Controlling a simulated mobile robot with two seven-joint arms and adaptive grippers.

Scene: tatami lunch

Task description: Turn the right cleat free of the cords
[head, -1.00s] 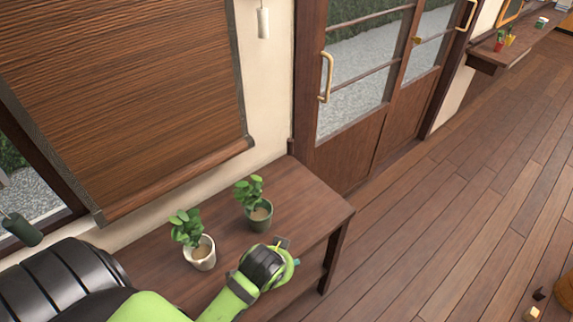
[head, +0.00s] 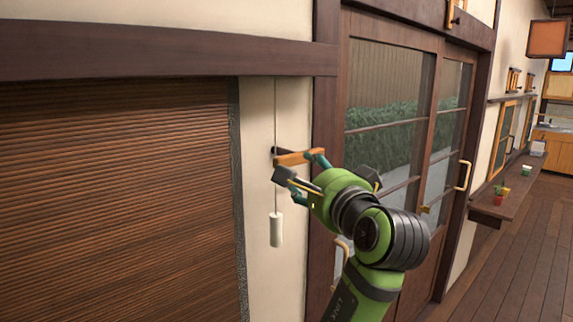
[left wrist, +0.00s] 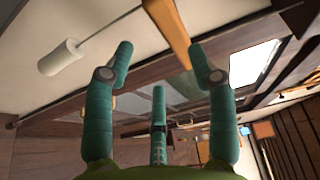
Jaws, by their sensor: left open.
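The cleat is a light wooden bar (head: 298,157) on a dark mount on the cream wall, right of the blind. A thin cord (head: 276,115) hangs past the cleat's left end, with a white cylindrical pull (head: 276,230) below. I cannot tell whether the cord is wound on the cleat. My left gripper (head: 300,173) is open at the cleat, with one teal finger near its right end. In the left wrist view, the bar (left wrist: 168,28) points in between the spread fingertips (left wrist: 162,52), nearer the right finger; contact is unclear. The white pull (left wrist: 60,58) is at left. My right gripper is out of view.
The brown slatted blind (head: 120,200) is lowered at left. A dark door post (head: 325,110) and glazed doors (head: 400,125) stand close right of the cleat. A wall shelf (head: 500,205) with small pots is farther right, beside open wooden floor.

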